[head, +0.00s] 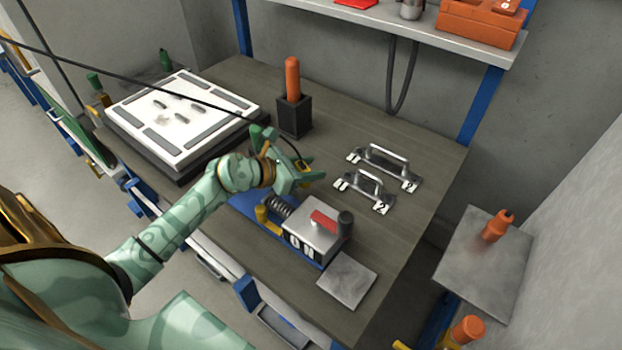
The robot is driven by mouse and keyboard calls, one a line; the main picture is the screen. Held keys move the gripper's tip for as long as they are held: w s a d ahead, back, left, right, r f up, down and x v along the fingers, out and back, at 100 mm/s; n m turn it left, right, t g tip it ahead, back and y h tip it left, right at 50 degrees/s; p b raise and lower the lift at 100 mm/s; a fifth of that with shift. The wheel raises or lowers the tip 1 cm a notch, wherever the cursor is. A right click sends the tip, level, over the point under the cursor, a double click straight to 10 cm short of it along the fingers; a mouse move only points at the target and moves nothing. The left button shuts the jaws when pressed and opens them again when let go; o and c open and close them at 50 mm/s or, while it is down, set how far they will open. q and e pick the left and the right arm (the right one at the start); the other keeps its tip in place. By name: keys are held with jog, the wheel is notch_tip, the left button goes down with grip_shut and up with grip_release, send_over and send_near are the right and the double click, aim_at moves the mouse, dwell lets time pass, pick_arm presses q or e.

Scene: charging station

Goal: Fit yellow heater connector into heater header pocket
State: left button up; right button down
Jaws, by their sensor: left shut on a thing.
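My left gripper (293,160) is above the middle of the workbench, just behind the silver box on the blue base. It is shut on the yellow heater connector (304,163), of which only a small yellow bit shows between the fingers. A black cable runs from the upper left over the white panel to the gripper. I cannot make out the heater header pocket for certain. The white panel (190,112) at the left has several dark slots and strips. My right gripper is not in view.
A silver box (315,232) with a red lever stands in front of the gripper. An orange-handled tool in a black holder (294,116) stands behind it. Two metal handles (385,166) lie to the right. A grey plate (347,280) lies near the front edge.

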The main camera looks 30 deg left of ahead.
aim_at(310, 189)
pick_arm(q)
jog(key=f+b, duration=0.1)
jog(key=f, duration=0.1)
jog(key=f+b, duration=0.1)
jog(key=f, duration=0.1)
jog(key=shift+w+d, duration=0.15)
jog(key=shift+d, duration=0.05)
jog(key=shift+r, duration=0.2)
jog(key=shift+f, duration=0.2)
jog(key=o, duration=1)
jog(key=shift+c, duration=0.2)
jog(key=shift+r, duration=0.1)
